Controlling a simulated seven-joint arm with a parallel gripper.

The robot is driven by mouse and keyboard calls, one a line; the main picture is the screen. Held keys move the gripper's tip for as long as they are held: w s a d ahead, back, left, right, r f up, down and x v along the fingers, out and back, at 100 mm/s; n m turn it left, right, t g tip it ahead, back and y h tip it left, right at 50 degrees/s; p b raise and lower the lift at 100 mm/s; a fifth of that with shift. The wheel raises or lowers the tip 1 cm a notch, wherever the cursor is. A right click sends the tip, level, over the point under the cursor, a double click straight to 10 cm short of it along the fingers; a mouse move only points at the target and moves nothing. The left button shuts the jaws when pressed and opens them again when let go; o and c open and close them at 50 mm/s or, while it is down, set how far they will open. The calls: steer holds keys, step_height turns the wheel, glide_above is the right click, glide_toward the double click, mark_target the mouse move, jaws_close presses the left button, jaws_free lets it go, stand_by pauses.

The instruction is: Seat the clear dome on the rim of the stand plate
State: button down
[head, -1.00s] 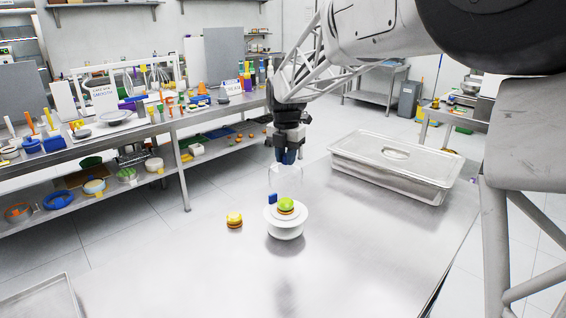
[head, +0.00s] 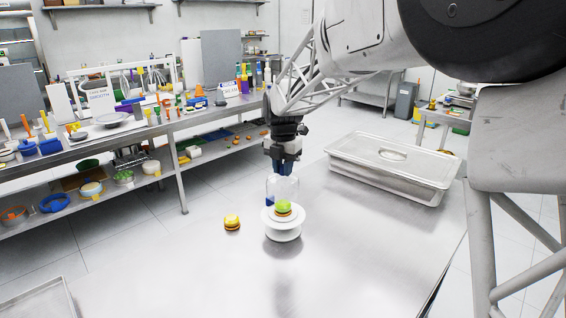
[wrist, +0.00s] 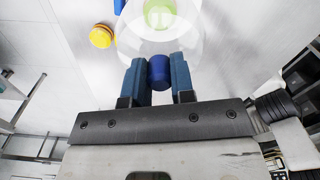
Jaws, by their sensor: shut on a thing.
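The clear dome (head: 283,187) hangs from my gripper (head: 284,172), upright as far as I can see. In the wrist view my gripper (wrist: 159,78) has both blue fingers closed on the dome's dark blue knob (wrist: 160,71). The white stand plate (head: 268,219) is on the steel table, with a green-topped layered treat (head: 284,208) on it. In the head view the dome's lower part overlaps the back of the plate and the treat. I cannot tell whether its rim touches the plate. In the wrist view the green top (wrist: 159,14) shows beyond the knob.
A yellow layered treat (head: 232,223) sits on the table left of the stand. A small blue object (head: 270,201) shows at the plate's left back. A lidded steel pan (head: 392,165) stands at the back right. The table front is clear.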

steer(key=shift+f, duration=1)
steer(key=shift+f, duration=2.7)
stand_by(1.4)
stand_by(1.4)
steer(key=c, duration=0.9)
jaws_free()
steer(key=shift+r, duration=0.15)
steer(key=shift+r, duration=3.8)
